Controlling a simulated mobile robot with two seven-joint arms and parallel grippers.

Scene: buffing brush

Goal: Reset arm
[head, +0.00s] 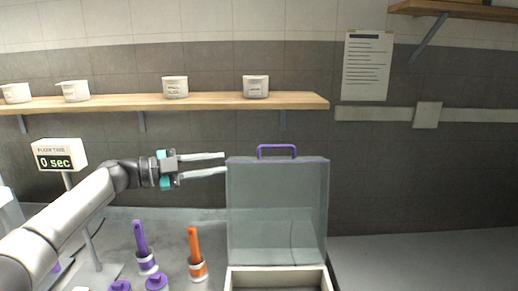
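My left gripper (222,163) comes in from the left and points to the right. Its two fingers are apart with nothing between them. It is above the counter, at the left of the upper edge of an open case lid. My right gripper is not in view.
An open case with a clear lid (277,212) and purple handle (276,147) stands on the counter. Purple (140,238) and orange (194,245) handled tools stand in holders. A wooden shelf (220,101) holds several tubs. The counter at right (430,260) is clear.

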